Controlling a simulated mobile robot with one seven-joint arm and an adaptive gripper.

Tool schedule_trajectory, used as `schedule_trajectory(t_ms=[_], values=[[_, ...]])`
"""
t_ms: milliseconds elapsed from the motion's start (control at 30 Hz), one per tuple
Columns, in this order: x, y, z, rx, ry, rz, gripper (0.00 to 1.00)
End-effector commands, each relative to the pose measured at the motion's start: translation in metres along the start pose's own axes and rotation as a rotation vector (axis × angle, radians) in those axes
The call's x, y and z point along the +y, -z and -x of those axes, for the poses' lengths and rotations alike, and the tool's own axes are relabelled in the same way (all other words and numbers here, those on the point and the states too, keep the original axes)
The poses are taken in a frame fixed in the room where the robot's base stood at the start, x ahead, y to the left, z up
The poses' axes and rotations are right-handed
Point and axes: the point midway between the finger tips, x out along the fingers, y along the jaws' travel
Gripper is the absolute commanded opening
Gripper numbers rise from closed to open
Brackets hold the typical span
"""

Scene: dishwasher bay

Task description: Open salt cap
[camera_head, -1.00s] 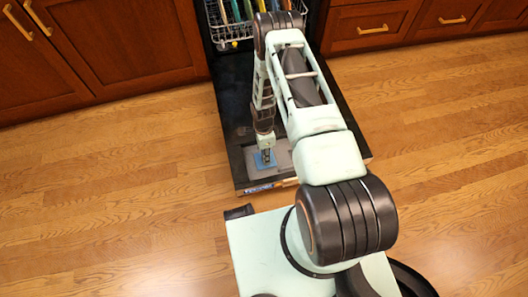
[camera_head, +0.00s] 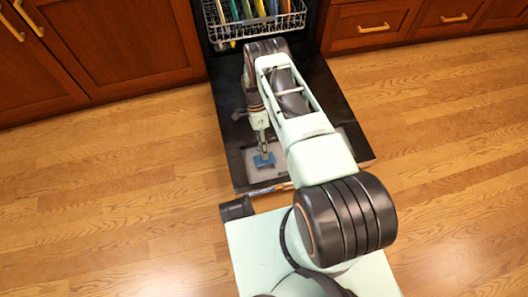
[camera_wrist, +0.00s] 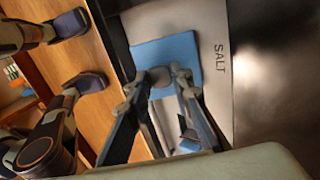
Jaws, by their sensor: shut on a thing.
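The salt cap (camera_head: 264,161) is a blue square at the near end of the lowered dishwasher door (camera_head: 238,173). It also shows in the wrist view (camera_wrist: 183,48), beside the printed word SALT on a light grey panel (camera_wrist: 218,100). My gripper (camera_head: 263,152) comes down on the cap from above. In the wrist view its two fingers (camera_wrist: 160,75) close around the small grey knob on the cap. The fingers hide part of the cap. I cannot tell whether the cap is flat or slightly raised. A smaller blue piece (camera_wrist: 188,140) shows beyond the fingers.
A rack (camera_head: 243,30) with colourful plates stands in the dishwasher behind the door. Wooden cabinets (camera_head: 100,50) flank it on both sides. The wooden floor (camera_head: 120,190) is clear to the left and right of the door.

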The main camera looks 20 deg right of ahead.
Motion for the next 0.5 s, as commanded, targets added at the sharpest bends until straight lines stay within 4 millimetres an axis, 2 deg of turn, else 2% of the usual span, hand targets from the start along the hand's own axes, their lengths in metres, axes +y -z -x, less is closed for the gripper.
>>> schedule_trajectory(t_ms=[500], values=[[-0.0029, 0.0002, 0.0040, 0.001, -0.082, 0.001, 0.00]])
